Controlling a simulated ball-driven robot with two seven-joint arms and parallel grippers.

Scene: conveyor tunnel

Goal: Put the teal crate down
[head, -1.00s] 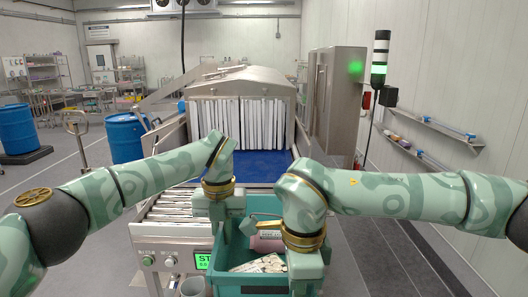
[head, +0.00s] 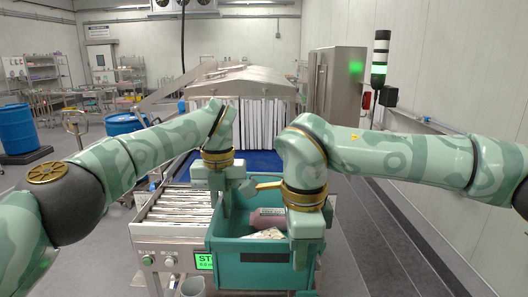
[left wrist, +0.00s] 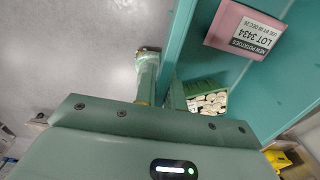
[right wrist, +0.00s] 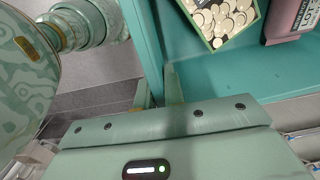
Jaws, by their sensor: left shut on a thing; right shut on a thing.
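The teal crate (head: 262,277) is between my two arms, in front of the tunnel and right of the roller table. My left gripper (head: 226,205) is shut on its left wall, and my right gripper (head: 306,250) is shut on its right wall. The crate looks level; its underside is hidden. Inside are a pink pack (left wrist: 248,30) labelled new potatoes, lot 3434, and a green box (right wrist: 222,18) of pale round pieces. The crate walls also show in the left wrist view (left wrist: 190,55) and right wrist view (right wrist: 215,80).
A roller table (head: 172,207) with a control panel and green screen (head: 204,262) is close on the left. A blue belt (head: 262,160) leads under the strip curtain (head: 265,125) of the tunnel. Floor right of the crate is clear.

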